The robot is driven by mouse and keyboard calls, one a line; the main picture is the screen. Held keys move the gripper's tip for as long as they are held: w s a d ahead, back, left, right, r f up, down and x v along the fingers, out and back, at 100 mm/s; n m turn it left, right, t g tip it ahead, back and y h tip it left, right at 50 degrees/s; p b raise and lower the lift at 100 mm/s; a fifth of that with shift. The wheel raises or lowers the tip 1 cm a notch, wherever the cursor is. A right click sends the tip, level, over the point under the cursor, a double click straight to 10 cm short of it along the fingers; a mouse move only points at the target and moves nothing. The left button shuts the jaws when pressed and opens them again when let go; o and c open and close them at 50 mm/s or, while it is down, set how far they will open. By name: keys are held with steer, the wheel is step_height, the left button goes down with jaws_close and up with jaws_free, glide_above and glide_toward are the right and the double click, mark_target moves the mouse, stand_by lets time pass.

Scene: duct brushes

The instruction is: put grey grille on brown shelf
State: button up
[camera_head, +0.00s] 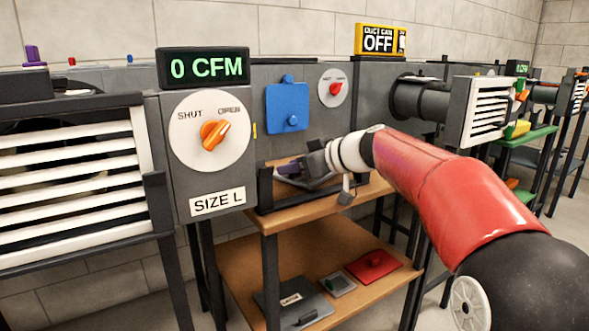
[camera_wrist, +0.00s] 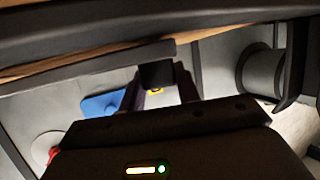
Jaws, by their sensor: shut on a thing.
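My gripper (camera_head: 300,170) is over the upper board of the brown shelf (camera_head: 345,201), at its left part near the grey duct wall. It is shut on a dark handle-like block (camera_wrist: 157,74), which shows between the fingers in the wrist view. The block seems to belong to a grey bar-edged piece (camera_wrist: 95,71), which looks like the grey grille. Most of that piece is hidden by my gripper and arm in the head view. I cannot tell whether it touches the board.
A dark upright frame (camera_head: 265,188) stands at the board's left end. The lower board (camera_head: 240,262) holds a dark grey plate (camera_head: 290,308), a small grey plate (camera_head: 338,284) and a red plate (camera_head: 374,265). A blue plate (camera_head: 287,107) is on the wall behind.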

steer(key=o, duration=1.2)
steer(key=shift+f, duration=0.8)
steer(key=shift+c, duration=0.2)
steer(key=shift+r+p, duration=0.55)
steer(key=shift+p, duration=0.2)
steer(key=v, duration=1.2)
steer(key=shift+w+r, duration=0.1)
steer(key=shift+r, duration=0.25)
steer(key=s+d+f+m+h, duration=0.3)
steer(key=s+f, duration=0.4)
steer(key=s, duration=0.2)
steer(key=s+d+f+m+g+h, duration=0.1)
steer(key=s+d+f+m+h, duration=0.2)
steer(key=s+f, duration=0.5)
steer(key=s+d+f+m+g+h, duration=0.1)
steer(key=s+d+f+m+h, duration=0.2)
steer(key=s+f+m+h, duration=0.2)
steer(key=s+f, duration=0.3)
steer(key=s, duration=0.4)
steer(key=shift+s, duration=0.1)
